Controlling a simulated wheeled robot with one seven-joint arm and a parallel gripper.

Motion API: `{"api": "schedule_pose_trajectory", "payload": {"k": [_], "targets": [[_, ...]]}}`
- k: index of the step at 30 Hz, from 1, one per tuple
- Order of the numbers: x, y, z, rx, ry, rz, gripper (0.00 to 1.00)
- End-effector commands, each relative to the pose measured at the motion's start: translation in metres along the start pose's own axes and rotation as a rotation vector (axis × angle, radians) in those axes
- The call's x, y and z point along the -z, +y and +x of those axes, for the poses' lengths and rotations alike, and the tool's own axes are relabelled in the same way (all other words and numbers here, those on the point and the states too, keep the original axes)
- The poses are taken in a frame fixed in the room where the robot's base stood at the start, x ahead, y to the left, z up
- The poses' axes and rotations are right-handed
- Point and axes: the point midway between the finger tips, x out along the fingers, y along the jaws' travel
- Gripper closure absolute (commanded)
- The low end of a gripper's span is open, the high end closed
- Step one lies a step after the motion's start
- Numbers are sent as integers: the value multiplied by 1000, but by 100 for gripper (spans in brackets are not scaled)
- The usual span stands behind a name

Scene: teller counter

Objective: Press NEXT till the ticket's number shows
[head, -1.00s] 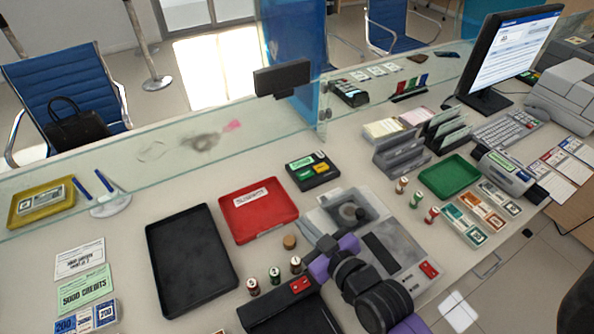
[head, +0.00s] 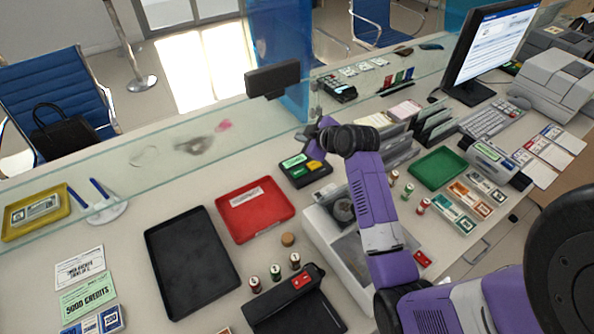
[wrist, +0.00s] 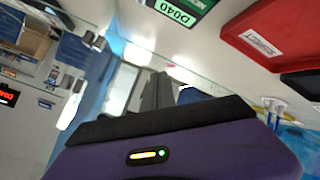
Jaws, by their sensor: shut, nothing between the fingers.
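In the wrist view, the green panel (wrist: 175,10) reads D040 at the top edge. My gripper (head: 314,140) is shut and empty, at the box's far edge in the head view; I cannot tell whether it touches the box. Its purple body fills the bottom of the wrist view. A dark screen with red characters (wrist: 8,95) is cut off at the wrist view's left edge. I cannot make out a ticket.
A red tray (head: 283,220) and black tray (head: 160,245) lie left of my arm. A glass screen (head: 110,175) runs along the counter's back. A small dark display (head: 272,78) stands behind the box. Card racks (head: 432,128) and a green tray (head: 416,170) are to the right.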

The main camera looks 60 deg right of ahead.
Motion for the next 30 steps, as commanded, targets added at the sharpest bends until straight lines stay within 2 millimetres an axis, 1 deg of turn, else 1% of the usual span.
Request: {"api": "schedule_pose_trajectory", "payload": {"k": [3, 9, 23, 30], "targets": [[-7, -6, 5, 109, -31, -117, 100], [-13, -14, 6, 206, -45, -219, 100], [-15, -17, 7, 218, -46, -229, 100], [-26, -25, 16, 217, -46, -229, 100]]}}
